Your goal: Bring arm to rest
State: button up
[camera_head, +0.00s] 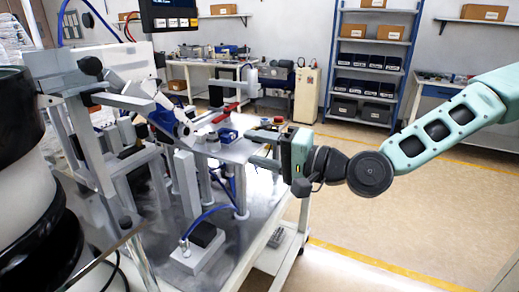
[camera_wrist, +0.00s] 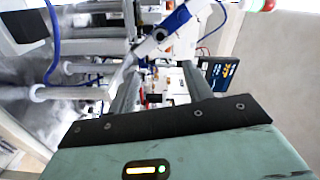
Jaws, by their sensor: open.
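My gripper (camera_head: 252,147) is at the end of my green arm, which reaches in from the right in the head view. Its two grey fingers point left, one above the other, and are apart with nothing seen between them. It is at the right edge of the metal workstation (camera_head: 232,149), close to its raised plate. I cannot tell whether it touches the plate. In the wrist view my gripper (camera_wrist: 160,85) shows its green body low in the picture, with a lit indicator, and its fingers pointing toward the machine parts.
Black and white bowl feeders (camera_head: 22,190) stand at the left. A monitor (camera_head: 168,15) hangs above the workstation. A blue shelf rack (camera_head: 375,60) with boxes and a side bench (camera_head: 440,88) stand at the back. The floor (camera_head: 400,215) on the right is clear.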

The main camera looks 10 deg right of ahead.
jog(key=s+a+f+n+g+h, duration=0.2)
jog(key=s+f+n+g+h, duration=0.15)
jog(key=s+f, duration=0.35)
jog(key=s+a+f+n+g+h, duration=0.25)
jog(key=s+f+n+g, duration=0.25)
jog(key=f, duration=0.3)
jog(key=s+d+r+n+g+h, duration=0.1)
jog(key=s+d+r+n+h, duration=0.1)
jog(key=s, duration=0.4)
jog(key=s+d+r+n+g+h, duration=0.1)
jog(key=s+d+r+n+h, duration=0.1)
jog(key=s+d+r+h, duration=0.2)
jog(key=s+d+h, duration=0.1)
jog(key=s+d, duration=0.2)
jog(key=shift+r+h, duration=0.3)
jog(key=shift+r, duration=0.05)
jog(key=shift+g, duration=0.25)
